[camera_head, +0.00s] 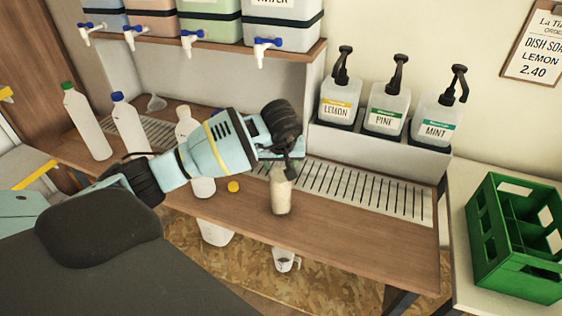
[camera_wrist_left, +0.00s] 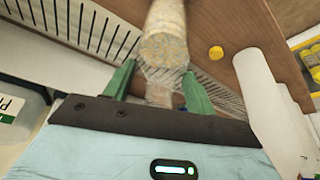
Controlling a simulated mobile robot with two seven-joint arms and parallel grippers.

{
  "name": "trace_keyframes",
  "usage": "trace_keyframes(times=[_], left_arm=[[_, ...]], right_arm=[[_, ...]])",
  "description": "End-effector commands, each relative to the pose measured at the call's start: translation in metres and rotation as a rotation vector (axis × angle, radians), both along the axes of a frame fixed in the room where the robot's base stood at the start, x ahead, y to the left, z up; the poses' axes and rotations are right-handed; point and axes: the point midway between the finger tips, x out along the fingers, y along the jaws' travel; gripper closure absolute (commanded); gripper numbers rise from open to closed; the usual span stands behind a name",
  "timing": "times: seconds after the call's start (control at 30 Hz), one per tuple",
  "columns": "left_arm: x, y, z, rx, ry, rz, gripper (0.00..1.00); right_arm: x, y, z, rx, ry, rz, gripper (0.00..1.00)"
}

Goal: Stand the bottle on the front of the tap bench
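The bottle (camera_head: 281,196) is clear with pale, grainy contents and looks upright over the front wooden strip of the tap bench (camera_head: 355,226). I cannot tell whether its base touches the wood. My left gripper (camera_head: 284,168) is at its top. In the left wrist view the green fingers (camera_wrist_left: 160,84) stand on either side of the neck and appear shut on it, with the bottle body (camera_wrist_left: 164,18) beyond them. The gripper hides the bottle's mouth in the head view. My right gripper is not in view.
A yellow cap (camera_head: 234,186) lies on the bench left of the bottle. White bottles (camera_head: 87,125) stand further left. Pump dispensers (camera_head: 388,108) stand behind the drain grate (camera_head: 365,190). A green crate (camera_head: 515,240) is at right. A mug (camera_head: 284,261) is below the front edge.

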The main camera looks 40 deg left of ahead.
Motion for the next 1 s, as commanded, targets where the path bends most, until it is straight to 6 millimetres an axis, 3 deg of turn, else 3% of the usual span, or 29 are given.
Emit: trace_keyframes(times=[0.13,0.53,1.0], left_arm=[[0.000,0.000,0.000,0.000,0.000,0.000,0.26],[-0.001,-0.001,0.009,-0.001,-0.003,-0.001,0.26],[-0.028,-0.021,0.089,0.000,-0.004,-0.002,0.26]], right_arm=[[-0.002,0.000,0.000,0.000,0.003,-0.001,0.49],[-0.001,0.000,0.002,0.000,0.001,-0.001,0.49],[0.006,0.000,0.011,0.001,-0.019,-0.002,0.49]])
